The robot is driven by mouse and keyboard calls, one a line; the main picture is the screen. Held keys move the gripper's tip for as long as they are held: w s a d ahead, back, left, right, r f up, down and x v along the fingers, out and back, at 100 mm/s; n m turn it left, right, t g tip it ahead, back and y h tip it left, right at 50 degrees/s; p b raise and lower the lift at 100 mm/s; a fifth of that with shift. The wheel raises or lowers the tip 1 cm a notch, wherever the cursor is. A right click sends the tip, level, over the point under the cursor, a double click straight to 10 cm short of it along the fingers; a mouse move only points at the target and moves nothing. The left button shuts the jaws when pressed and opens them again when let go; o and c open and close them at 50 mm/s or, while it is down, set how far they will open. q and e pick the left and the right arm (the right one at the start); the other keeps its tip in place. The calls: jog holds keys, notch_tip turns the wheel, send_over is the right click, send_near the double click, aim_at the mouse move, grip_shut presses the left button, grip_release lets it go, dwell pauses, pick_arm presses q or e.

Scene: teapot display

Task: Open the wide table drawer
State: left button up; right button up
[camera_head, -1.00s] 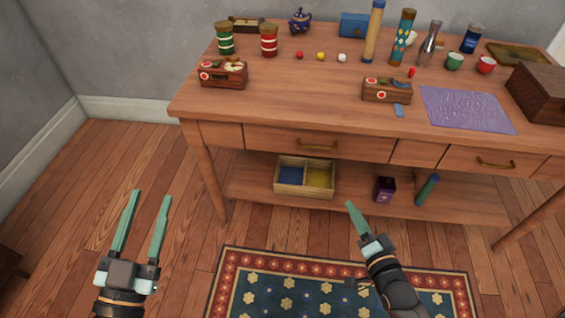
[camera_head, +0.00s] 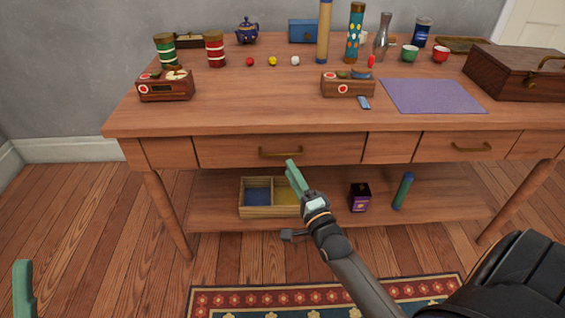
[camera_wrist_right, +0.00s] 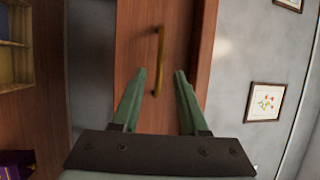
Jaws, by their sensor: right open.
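The wide drawer (camera_head: 225,150) is in the table front, left of the middle, and looks shut. It has a brass handle (camera_head: 280,153), which shows upright in the right wrist view (camera_wrist_right: 159,60). My right gripper (camera_head: 291,168) is open and empty just below and in front of this handle. In the right wrist view, its two green fingers (camera_wrist_right: 160,74) point at the drawer, with the handle's near end between their tips; I cannot tell whether they touch it. Only one finger of my left gripper (camera_head: 24,290) shows, at the lower left edge.
The wooden table (camera_head: 240,115) carries tins, boxes, cups and a purple cloth (camera_head: 432,96). A second handled drawer (camera_head: 440,147) is at the right.

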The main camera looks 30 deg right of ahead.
aim_at(283, 159)
jog(key=shift+b+x, duration=0.6)
jog(key=shift+x, duration=2.1)
jog(key=shift+f, duration=0.1)
grip_shut()
